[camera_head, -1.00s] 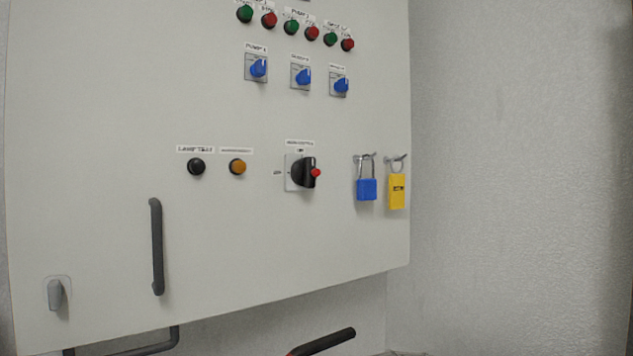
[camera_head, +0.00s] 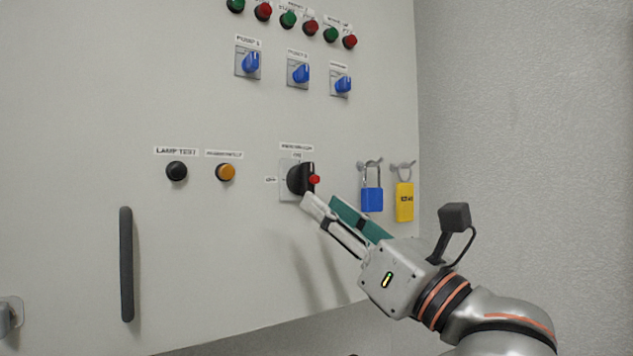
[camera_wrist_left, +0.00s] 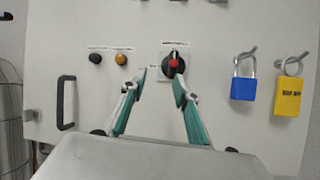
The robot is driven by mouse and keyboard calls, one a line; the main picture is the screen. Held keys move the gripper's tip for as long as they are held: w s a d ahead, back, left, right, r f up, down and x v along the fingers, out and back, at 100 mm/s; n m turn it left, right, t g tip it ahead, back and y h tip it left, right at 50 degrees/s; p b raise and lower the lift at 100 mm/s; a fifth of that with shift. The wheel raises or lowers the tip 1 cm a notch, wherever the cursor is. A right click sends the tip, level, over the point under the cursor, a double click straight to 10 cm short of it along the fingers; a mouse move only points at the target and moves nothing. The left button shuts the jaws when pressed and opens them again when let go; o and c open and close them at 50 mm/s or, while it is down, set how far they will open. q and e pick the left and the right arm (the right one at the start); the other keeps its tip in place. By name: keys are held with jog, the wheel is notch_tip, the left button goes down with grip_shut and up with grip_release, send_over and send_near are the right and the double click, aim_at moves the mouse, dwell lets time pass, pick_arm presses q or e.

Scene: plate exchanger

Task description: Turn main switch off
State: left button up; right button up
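The main switch (camera_head: 299,180) is a black rotary knob with a red tip on a pale plate, low on the grey cabinet front. Its handle looks upright. It also shows in the left wrist view (camera_wrist_left: 174,68). My left gripper (camera_head: 319,202) reaches up from the lower right, its fingertips just below the knob in the picture. In the left wrist view the same gripper (camera_wrist_left: 161,80) has its teal-padded fingers spread apart, with nothing between them and the knob just beyond the tips. I cannot tell whether a fingertip touches the switch. My right gripper is not in view.
A dark handle (camera_head: 126,264) stands lower left. Blue selectors (camera_head: 301,73) are above.

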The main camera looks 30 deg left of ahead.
aim_at(317, 177)
pick_arm(q)
jog(key=w+a+r+t+h+p, duration=0.1)
jog(key=a+r, duration=0.1)
jog(key=w+a+r+t, duration=0.1)
jog(key=w+a+r, duration=0.1)
jog(key=shift+w+r+h+p, duration=0.15)
jog(key=shift+r+h+p, duration=0.15)
jog(key=shift+h+p, duration=0.1)
jog(key=shift+w+a+r+t, duration=0.25)
jog(key=shift+w+a+t, duration=0.1)
jog(key=shift+a, duration=0.35)
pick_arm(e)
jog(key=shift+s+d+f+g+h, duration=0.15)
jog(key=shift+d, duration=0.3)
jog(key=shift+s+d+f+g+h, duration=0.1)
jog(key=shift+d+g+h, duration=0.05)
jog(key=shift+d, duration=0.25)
pick_arm(q)
grip_shut()
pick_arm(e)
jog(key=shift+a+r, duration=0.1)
